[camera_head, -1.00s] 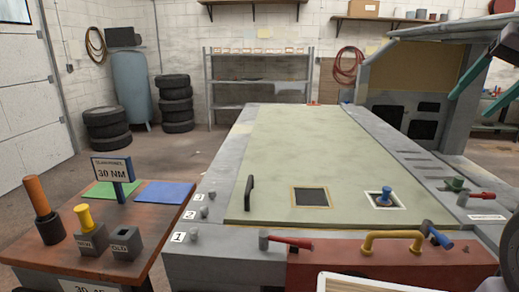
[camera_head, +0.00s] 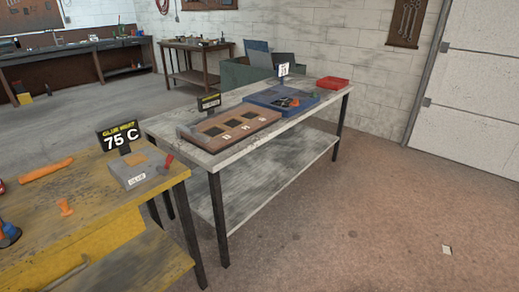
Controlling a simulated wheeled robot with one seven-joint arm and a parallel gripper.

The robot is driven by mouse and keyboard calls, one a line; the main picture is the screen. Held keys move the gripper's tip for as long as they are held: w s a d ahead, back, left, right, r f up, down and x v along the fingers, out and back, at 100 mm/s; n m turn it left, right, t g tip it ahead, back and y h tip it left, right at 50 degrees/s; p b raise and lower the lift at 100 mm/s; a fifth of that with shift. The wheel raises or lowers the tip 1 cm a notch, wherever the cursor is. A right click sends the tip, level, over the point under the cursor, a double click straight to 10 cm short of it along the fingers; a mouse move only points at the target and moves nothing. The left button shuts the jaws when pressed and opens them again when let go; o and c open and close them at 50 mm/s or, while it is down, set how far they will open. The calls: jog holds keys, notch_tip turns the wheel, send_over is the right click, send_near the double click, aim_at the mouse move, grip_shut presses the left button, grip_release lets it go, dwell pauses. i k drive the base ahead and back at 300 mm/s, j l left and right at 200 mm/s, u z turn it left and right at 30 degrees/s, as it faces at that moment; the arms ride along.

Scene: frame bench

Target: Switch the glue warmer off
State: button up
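The glue warmer (camera_head: 131,172) is a small grey box with a white label, near the right end of the yellow bench. An orange-tan patch lies on its top. A red lever (camera_head: 165,163) stands tilted at its right side; its exact setting is too small to tell. A black sign (camera_head: 118,137) behind the box reads "GLUE HEAT 75 C". My gripper is not in view.
The yellow bench (camera_head: 95,194) also bears an orange cylinder (camera_head: 47,169) and an orange peg (camera_head: 65,207). A grey-white table (camera_head: 215,158) beyond it carries a brown tray (camera_head: 230,129), a blue tray (camera_head: 282,101) and a red bin (camera_head: 333,83). The floor at right is mostly clear.

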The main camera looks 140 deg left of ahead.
aim_at(164, 171)
jog(key=k+u, duration=0.15)
jog(key=u, duration=3.7)
jog(key=l+u, duration=0.15)
jog(key=u, duration=0.25)
jog(key=l+u, duration=0.2)
jog(key=u, duration=0.15)
jog(key=l+u, duration=0.2)
jog(key=u, duration=0.2)
jog(key=l+u, duration=0.15)
jog(key=u, duration=0.2)
